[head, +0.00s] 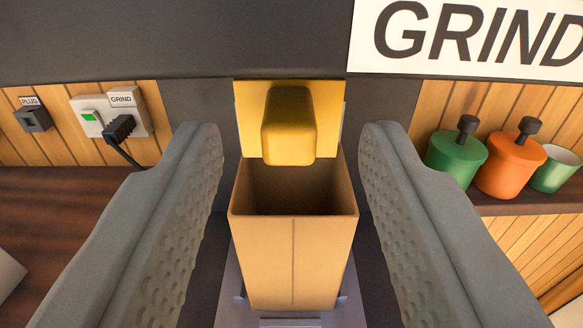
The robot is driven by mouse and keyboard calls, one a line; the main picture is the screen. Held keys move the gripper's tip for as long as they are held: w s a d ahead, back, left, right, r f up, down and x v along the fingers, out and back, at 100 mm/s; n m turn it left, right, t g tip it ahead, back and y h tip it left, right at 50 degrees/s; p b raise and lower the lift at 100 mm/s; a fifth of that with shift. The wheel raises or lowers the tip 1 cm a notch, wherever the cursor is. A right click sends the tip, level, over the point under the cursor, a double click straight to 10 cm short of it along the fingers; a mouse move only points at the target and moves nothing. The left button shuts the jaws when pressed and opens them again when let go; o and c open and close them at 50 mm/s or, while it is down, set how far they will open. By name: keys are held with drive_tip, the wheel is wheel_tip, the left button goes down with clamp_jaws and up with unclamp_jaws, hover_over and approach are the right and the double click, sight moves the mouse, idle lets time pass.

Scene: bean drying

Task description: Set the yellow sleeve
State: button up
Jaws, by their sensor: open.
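A yellow rounded sleeve (289,128) sticks out toward me from a flat yellow plate (248,118) on the dark machine. My gripper (290,140) is open, with one grey dimpled finger on each side of the sleeve and a clear gap on both sides. Neither finger appears to touch it. Below the sleeve stands an upright, open-topped tan bag (290,260), also between the fingers. The sleeve's lower end hangs at the bag's back rim; its inside looks dark and I see no contents.
The bag stands on a pale grey stand (230,300). A GRIND sign (470,35) is at upper right. A socket labelled GRIND (110,115) has a black plug in it; a PLUG block (34,119) is left of it. Green (455,158) and orange (510,165) pots and a green cup (556,170) stand on the right shelf.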

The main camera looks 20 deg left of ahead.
drive_tip(key=v, duration=1.4)
drive_tip(key=shift+a, duration=0.15)
drive_tip(key=s+a+f+m+g+h, duration=0.3)
drive_tip(key=s+a+f+m+h, duration=0.1)
drive_tip(key=a+f, duration=0.9)
drive_tip(key=s+a+f+t+h, duration=0.1)
drive_tip(key=s+a+f, duration=0.3)
drive_tip(key=s+a, duration=0.2)
drive_tip(key=s+a+f+t+h, duration=0.1)
drive_tip(key=s+a+f+t, duration=0.1)
drive_tip(key=s+a+f, duration=0.3)
drive_tip(key=s+a, duration=0.2)
drive_tip(key=s, duration=0.1)
drive_tip(key=shift+s+a+f, duration=0.2)
drive_tip(key=shift+s+f, duration=0.1)
drive_tip(key=shift+f, duration=0.05)
